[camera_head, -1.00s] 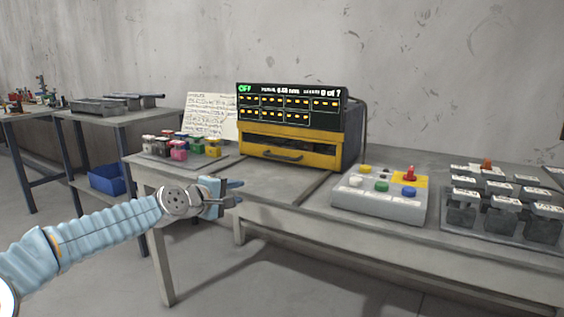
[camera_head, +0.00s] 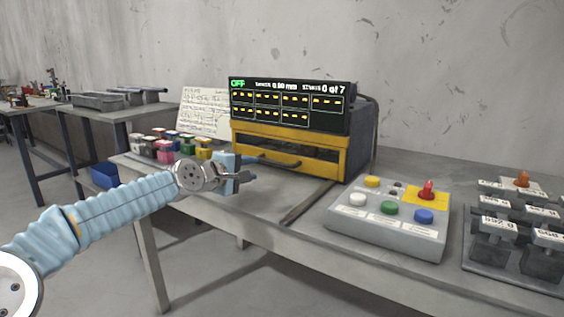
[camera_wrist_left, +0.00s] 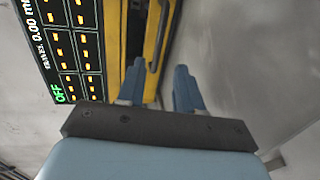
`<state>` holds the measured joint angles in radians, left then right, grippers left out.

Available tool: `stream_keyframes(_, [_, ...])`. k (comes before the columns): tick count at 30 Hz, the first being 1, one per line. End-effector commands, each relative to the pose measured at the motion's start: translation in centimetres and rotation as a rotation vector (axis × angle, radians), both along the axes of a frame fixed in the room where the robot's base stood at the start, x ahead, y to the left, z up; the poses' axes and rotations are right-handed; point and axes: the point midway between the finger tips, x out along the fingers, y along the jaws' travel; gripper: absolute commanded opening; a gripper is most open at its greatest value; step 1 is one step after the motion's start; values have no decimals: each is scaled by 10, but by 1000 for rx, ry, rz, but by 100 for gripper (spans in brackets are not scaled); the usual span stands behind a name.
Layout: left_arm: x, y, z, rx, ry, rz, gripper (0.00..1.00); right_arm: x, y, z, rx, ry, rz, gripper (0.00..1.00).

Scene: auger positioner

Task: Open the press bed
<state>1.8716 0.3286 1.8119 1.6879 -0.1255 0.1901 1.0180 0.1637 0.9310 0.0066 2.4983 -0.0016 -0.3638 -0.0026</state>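The press is a yellow and dark machine (camera_head: 345,155) with a black display reading OFF, at the back of the table. Its yellow front has a dark bar handle (camera_head: 272,163) low down; I take this front as the press bed, and it looks shut. My left gripper (camera_head: 247,172) is in front of the handle's left end. In the left wrist view its two blue fingers (camera_wrist_left: 160,92) are spread with nothing between them. The handle (camera_wrist_left: 160,38) is ahead of the fingertips, roughly in line with the gap, and looks apart from them. My right gripper is not in view.
A grey control box (camera_head: 390,222) with coloured buttons and a red switch stands right of the press. Labelled weights (camera_head: 493,226) are at far right. Small coloured pots (camera_head: 163,152) and a written sheet (camera_head: 205,113) are left. The tabletop before the press is mostly clear.

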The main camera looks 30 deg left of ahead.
Motion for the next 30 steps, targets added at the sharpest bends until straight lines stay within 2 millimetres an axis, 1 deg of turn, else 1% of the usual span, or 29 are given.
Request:
stream_keyframes(5, [15,-3,-2,0,-2,-4,35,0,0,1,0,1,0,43])
stream_keyframes(14, [50,-7,-8,1,-2,-5,35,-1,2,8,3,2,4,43])
stream_keyframes(24, [98,-10,-17,-1,-2,-4,35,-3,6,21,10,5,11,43])
stream_keyframes(30, [122,-11,-23,-2,-2,-2,35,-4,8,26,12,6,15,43])
